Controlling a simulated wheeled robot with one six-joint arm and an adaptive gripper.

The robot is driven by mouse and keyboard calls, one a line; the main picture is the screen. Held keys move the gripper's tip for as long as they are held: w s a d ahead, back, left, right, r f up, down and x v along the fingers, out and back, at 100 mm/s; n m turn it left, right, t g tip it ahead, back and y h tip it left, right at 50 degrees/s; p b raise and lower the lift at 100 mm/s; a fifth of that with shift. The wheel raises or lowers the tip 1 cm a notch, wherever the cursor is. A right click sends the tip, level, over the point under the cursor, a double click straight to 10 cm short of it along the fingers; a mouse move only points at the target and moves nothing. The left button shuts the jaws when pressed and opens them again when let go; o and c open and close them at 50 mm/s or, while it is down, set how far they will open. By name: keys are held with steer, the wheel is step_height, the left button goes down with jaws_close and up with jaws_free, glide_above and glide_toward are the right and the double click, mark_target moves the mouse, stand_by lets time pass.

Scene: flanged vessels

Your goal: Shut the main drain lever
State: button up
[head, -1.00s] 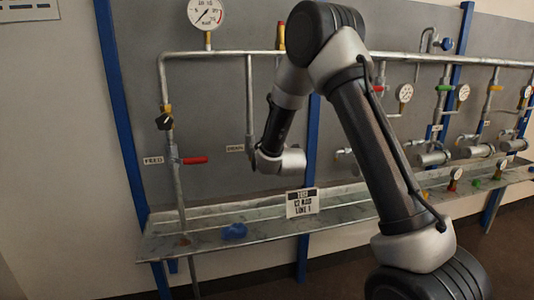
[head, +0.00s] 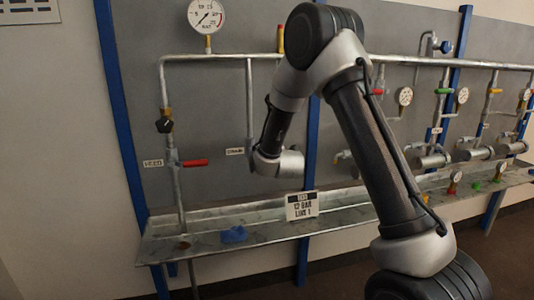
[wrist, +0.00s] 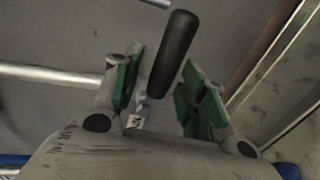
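A black lever handle (wrist: 174,52) shows in the wrist view, slanting up between the green-padded fingers of my gripper (wrist: 163,82). The fingers are apart, with a visible gap between the handle and the right pad. Whether the left pad touches the handle I cannot tell. In the head view a label that seems to read DRAIN (head: 235,151) is beside a vertical pipe (head: 249,95). My wrist hides the drain lever and my gripper's fingers there.
A red lever (head: 194,163) is on the feed pipe at left, below a black knob (head: 164,125). A shelf (head: 180,255) holds a blue cloth-like item (head: 233,235) and a sign (head: 301,206). Pipes, gauges (head: 206,15) and valves stretch to the right.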

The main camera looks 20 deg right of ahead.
steer(key=v, duration=1.2)
